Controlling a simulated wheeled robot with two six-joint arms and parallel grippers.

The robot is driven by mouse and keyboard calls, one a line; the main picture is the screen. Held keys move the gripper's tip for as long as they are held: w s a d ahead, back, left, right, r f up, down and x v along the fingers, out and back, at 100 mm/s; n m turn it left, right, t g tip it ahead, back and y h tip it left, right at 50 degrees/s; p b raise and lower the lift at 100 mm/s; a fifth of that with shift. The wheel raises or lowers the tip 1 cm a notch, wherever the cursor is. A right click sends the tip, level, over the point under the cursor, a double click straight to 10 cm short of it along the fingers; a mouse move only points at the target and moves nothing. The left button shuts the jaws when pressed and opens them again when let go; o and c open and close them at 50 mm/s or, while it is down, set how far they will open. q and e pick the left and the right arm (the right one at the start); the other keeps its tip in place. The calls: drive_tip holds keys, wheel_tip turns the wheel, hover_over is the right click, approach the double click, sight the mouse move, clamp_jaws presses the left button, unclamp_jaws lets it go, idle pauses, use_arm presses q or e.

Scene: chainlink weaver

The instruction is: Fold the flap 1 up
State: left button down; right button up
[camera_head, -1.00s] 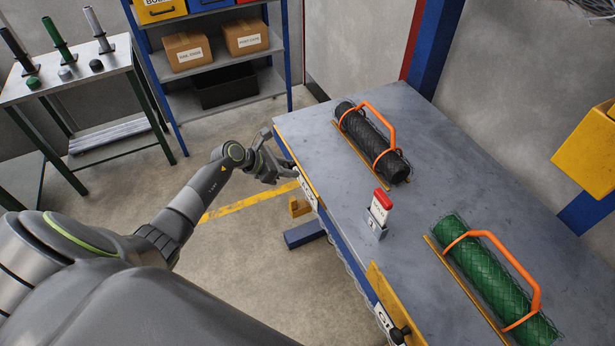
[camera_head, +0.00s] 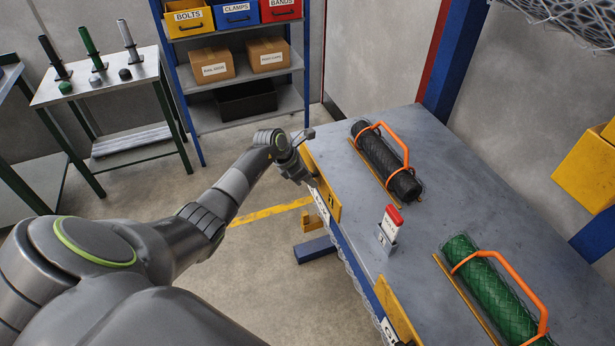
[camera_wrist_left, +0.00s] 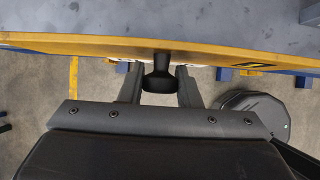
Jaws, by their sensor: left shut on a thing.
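Flap 1 (camera_head: 318,180) is a yellow board on the far part of the table's left edge. It stands raised, with a dark mark near its near end; the exact angle is hard to tell. In the left wrist view the flap (camera_wrist_left: 100,44) crosses the top as a yellow band, with a black knob (camera_wrist_left: 159,72) sticking out of it. My left gripper (camera_head: 304,176) is on the outer side of the flap. In the wrist view its fingers (camera_wrist_left: 158,86) sit on either side of the knob, shut on it. My right gripper is not in view.
The grey table (camera_head: 440,170) carries a black mesh roll (camera_head: 385,160) and a green mesh roll (camera_head: 490,280), both with orange handles. A red-topped block (camera_head: 390,225) stands between them. A second yellow flap (camera_head: 397,308) is at the near edge. Shelves (camera_head: 240,112) stand behind.

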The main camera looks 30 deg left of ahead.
use_arm(q)
drive_tip(key=c, duration=1.1)
unclamp_jaws()
drive_tip(key=shift+w+d, duration=0.1)
drive_tip(key=shift+b+v, duration=1.9)
drive_tip(key=shift+v, duration=6.8)
drive_tip(key=shift+d, duration=0.1)
